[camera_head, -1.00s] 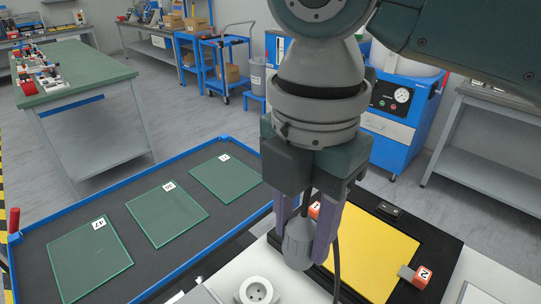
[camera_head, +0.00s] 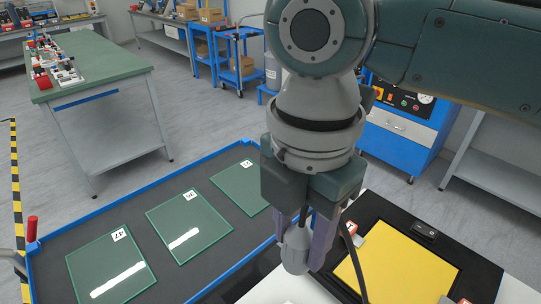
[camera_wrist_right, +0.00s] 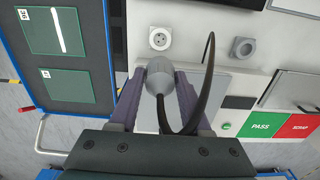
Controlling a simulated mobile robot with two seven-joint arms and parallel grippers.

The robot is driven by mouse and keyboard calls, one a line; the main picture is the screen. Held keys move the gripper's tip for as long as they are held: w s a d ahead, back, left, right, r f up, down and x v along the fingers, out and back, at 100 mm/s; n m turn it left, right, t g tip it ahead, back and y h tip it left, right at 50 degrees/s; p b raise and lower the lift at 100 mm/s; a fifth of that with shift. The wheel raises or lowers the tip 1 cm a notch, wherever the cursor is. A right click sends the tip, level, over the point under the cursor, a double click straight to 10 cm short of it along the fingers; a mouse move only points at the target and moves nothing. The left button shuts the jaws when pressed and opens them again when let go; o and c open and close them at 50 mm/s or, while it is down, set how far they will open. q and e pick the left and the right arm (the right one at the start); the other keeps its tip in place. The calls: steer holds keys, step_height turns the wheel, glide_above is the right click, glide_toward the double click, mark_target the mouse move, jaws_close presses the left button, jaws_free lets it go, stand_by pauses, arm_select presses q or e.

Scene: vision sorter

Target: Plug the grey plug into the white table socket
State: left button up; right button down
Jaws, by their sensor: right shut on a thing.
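The grey plug (camera_head: 295,250) is between the purple fingers of my right gripper (camera_head: 307,242), which is shut on it. A black cable curves away from the plug. In the right wrist view the plug (camera_wrist_right: 159,72) sits in front of the white table socket (camera_wrist_right: 159,39), nearly in line with it sideways. The socket's face is uncovered there; how far the plug is from it I cannot tell. A second, grey socket (camera_wrist_right: 242,47) lies to the right of the white one. The sockets are not visible in the head view. My left gripper is not in view.
A blue-rimmed tray table (camera_head: 178,148) with numbered green plates stands to the left. A yellow panel (camera_head: 400,268) in a black frame lies at the right. The wrist view shows green PASS (camera_wrist_right: 262,124) and red (camera_wrist_right: 300,126) labels on the white surface.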

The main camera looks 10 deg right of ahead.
mark_target(297, 267)
steer(key=shift+f+b, duration=1.75)
steer(key=shift+f, duration=1.2)
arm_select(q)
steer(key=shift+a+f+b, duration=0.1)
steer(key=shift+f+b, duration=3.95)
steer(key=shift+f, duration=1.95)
arm_select(e)
steer(key=shift+f, duration=5.8)
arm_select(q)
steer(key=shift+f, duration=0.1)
arm_select(e)
steer(key=shift+f, duration=0.25)
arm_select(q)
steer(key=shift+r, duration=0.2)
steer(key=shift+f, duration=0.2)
arm_select(e)
steer(key=shift+f, duration=0.4)
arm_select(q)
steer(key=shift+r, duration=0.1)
arm_select(e)
steer(key=shift+f, duration=0.1)
